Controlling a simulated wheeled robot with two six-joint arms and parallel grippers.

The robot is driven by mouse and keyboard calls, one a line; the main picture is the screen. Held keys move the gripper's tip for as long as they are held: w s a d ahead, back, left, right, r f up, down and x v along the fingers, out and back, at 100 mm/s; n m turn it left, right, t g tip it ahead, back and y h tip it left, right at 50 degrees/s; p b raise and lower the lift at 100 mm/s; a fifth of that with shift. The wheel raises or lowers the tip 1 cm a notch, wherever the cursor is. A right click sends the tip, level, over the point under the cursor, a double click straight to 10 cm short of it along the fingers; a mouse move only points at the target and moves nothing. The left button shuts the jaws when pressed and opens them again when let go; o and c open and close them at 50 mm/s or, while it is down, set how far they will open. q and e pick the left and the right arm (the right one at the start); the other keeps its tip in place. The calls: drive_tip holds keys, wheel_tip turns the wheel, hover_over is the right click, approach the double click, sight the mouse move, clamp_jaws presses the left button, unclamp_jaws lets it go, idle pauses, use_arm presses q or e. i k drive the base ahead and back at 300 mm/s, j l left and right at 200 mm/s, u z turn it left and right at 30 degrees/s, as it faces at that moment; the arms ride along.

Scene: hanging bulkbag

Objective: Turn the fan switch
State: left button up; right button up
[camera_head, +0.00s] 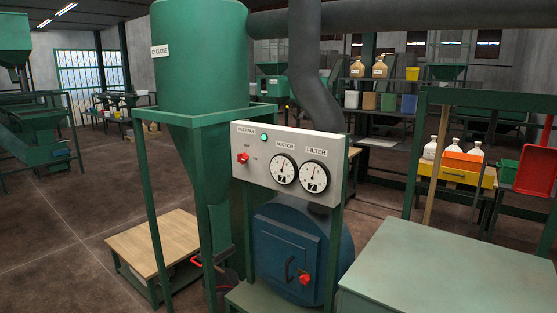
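The fan switch (243,158) is a small red rotary knob on the left of a pale grey control panel (270,183). Its label reads "DUST FAN", with small position marks beside it that are too small to read surely. A green lamp (264,137) sits above and to the right of the knob. Two round white gauges, labelled suction (284,169) and filter (314,177), are to its right. Neither of my grippers is in view.
A green cyclone (200,60) on a green frame stands left of the panel. Below the panel is a blue drum (338,235) with a hatch and red knob (305,280). A grey-green table (440,270) fills the lower right. A wooden-topped platform (155,240) stands lower left.

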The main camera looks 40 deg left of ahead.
sight(242, 158)
drive_tip(key=u, duration=1.4)
